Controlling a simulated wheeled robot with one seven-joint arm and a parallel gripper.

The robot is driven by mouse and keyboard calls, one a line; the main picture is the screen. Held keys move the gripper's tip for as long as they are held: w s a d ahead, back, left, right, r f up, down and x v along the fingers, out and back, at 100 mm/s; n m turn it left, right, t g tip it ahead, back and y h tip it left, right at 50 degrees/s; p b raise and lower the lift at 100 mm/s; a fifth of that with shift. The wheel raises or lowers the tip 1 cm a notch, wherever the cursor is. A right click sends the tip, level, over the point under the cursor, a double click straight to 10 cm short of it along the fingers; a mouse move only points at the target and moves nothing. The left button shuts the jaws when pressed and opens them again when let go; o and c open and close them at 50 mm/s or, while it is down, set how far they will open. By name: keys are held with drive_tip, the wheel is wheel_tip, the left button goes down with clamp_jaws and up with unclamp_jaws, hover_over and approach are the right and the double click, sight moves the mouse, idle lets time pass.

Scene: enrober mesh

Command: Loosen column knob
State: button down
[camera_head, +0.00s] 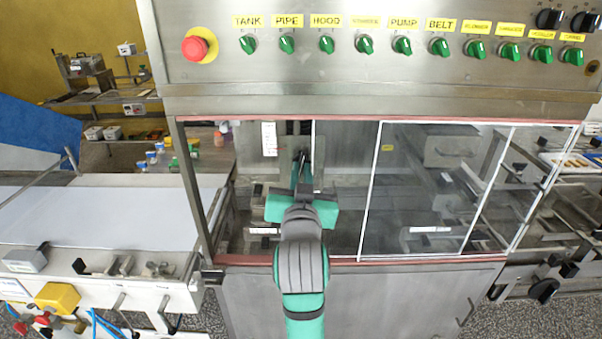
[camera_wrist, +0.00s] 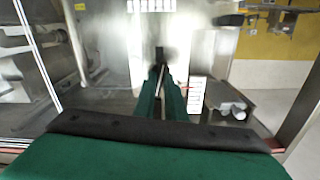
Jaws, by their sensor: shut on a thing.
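The column knob (camera_wrist: 159,52) is a small black knob in front of a metal column (camera_wrist: 150,22), near the middle of the wrist view. My gripper (camera_wrist: 161,72) is shut on it, with the green fingers on either side and the tips at the knob. In the head view my gripper (camera_head: 301,160) reaches through the open left part of the machine's window to the dark knob at the column (camera_head: 318,165). The fingertips hide part of the knob, so its turn cannot be told.
Clear sliding panels (camera_head: 420,190) close the right part of the opening. The metal frame post (camera_head: 196,190) stands left of my arm. A control panel (camera_head: 350,70) with several green switches and a red button (camera_head: 199,44) is above. A white belt (camera_head: 110,212) lies to the left.

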drive_tip(key=shift+d+n, duration=0.1)
drive_tip(key=shift+n, duration=0.9)
drive_tip(key=c, duration=1.8)
unclamp_jaws()
drive_tip(key=shift+c, duration=0.2)
drive_tip(key=shift+m, duration=0.3)
